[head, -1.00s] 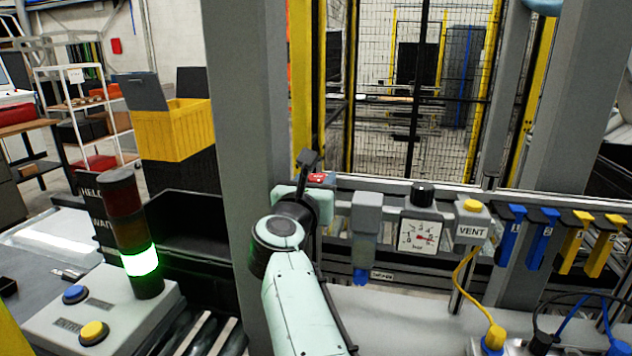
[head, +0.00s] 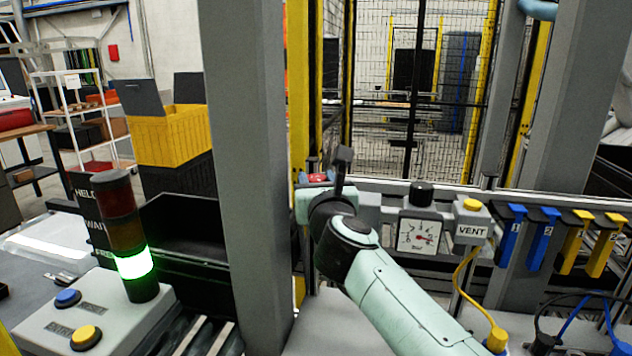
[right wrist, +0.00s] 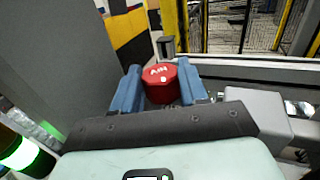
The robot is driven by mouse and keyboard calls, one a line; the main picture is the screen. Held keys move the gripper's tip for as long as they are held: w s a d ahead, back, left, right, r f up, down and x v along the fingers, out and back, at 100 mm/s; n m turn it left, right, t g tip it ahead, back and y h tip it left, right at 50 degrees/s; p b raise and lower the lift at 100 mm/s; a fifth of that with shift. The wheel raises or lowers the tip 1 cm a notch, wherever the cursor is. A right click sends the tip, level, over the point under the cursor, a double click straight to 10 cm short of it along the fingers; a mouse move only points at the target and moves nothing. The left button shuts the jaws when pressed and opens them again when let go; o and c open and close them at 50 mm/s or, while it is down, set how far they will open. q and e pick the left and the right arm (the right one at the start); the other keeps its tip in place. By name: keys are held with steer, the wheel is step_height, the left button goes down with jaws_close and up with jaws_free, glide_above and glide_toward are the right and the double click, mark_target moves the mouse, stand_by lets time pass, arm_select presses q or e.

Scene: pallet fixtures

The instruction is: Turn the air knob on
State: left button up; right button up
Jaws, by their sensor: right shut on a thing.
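The red air knob (right wrist: 161,84), with white lettering and a white dot on its top, sits between the two blue fingers of my right gripper (right wrist: 160,90) in the right wrist view. The fingers are shut on its sides. In the head view only a small red part of the knob (head: 318,177) shows behind my right wrist, beside the grey post. That wrist hides most of the gripper there. My left gripper is not in view.
Right of the knob on the rail are a pressure gauge (head: 418,236) with a black cap, a VENT box (head: 471,228) with a yellow button, and blue and yellow hangers. A thick grey post (head: 250,150) stands close on the left. A signal tower (head: 134,264) glows green.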

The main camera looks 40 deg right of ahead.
steer(key=shift+r+n+t+y+p, duration=0.1)
steer(key=shift+n+t+y+p, duration=0.4)
steer(key=shift+y, duration=0.3)
steer(key=shift+d+n+y, duration=0.1)
steer(key=shift+n+y, duration=0.2)
steer(key=o, duration=1.1)
steer(key=shift+c, duration=0.2)
steer(key=shift+s, duration=0.1)
steer(key=p+v, duration=0.1)
steer(key=v, duration=1.2)
steer(key=shift+s, duration=0.15)
